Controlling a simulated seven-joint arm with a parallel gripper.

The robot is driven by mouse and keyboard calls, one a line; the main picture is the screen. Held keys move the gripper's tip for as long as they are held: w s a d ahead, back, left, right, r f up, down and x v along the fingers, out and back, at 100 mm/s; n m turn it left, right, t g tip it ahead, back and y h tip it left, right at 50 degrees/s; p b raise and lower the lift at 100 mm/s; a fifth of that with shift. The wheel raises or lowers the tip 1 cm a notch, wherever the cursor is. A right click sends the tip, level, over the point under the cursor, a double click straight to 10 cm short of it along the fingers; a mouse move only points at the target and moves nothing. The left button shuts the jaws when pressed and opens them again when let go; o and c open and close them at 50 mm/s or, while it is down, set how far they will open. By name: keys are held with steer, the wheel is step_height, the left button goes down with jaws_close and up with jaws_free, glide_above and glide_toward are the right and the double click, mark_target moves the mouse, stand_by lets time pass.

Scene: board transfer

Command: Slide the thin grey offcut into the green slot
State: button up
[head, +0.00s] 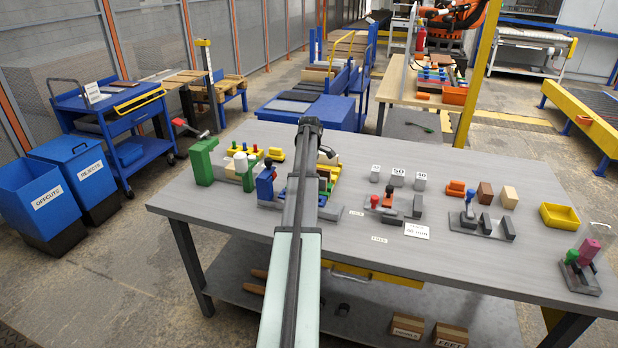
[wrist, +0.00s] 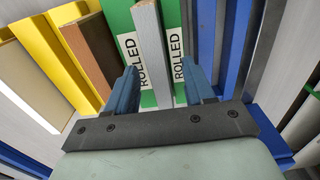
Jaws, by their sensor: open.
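In the wrist view, the thin grey offcut (wrist: 149,45) is a narrow light-grey strip between two green parts of the slot (wrist: 118,17), which bear white ROLLED labels. It seems to stand in or over the green slot; I cannot tell how deep it sits. My gripper (wrist: 161,74) is open, with one blue finger on each side of the strip's near end. A gap shows on both sides, so it is not gripped. In the head view my arm hides the fingers and most of the coloured rack (head: 327,176).
In the wrist view, yellow (wrist: 52,58) and brown (wrist: 88,52) parts stand left of the green, and blue ones (wrist: 235,45) right. In the head view, a green block stand (head: 203,162) is left on the grey table (head: 345,285), with blocks and a yellow tray (head: 560,216) right.

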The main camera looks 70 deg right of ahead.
step_height(320, 180, up, 14)
steer(key=shift+f, duration=0.25)
stand_by(0.7)
